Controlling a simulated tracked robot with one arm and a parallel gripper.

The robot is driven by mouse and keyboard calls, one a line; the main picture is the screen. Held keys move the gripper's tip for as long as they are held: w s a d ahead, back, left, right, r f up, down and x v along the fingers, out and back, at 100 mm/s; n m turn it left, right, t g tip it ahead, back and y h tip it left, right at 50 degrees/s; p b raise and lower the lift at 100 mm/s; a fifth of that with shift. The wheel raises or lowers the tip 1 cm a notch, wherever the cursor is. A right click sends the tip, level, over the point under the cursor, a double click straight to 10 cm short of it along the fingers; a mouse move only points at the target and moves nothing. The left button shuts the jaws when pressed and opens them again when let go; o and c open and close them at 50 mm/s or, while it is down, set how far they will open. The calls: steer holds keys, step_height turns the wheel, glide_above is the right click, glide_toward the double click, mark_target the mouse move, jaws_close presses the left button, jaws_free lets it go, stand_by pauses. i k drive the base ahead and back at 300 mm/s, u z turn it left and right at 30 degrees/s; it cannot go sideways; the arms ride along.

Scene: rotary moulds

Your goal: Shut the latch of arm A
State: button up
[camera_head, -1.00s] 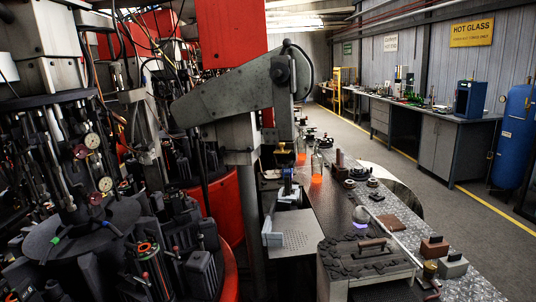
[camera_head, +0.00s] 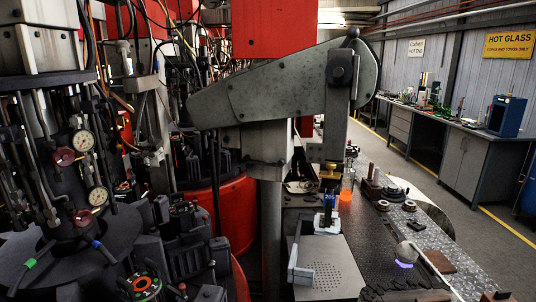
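The rotary mould machine fills the left side. Its dark mould blocks (camera_head: 180,248) stand around a dark round plate (camera_head: 65,262). One handle on the plate has a green tip (camera_head: 30,263) and another has a blue tip (camera_head: 97,244). A round part with an orange and green ring (camera_head: 146,288) shows at the bottom edge. I see no label for arm A, and I cannot tell which part is its latch or whether it is shut. My gripper is not in view.
A large grey tapered housing (camera_head: 270,88) spans the middle, close ahead. Two gauges (camera_head: 83,140) and red knobs (camera_head: 64,156) hang at left. A perforated plate (camera_head: 328,265) and glowing orange glass (camera_head: 346,195) are right of centre.

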mark_target(331, 166)
steer(key=u, duration=0.25)
steer(key=i, duration=1.25)
steer(key=z, duration=0.2)
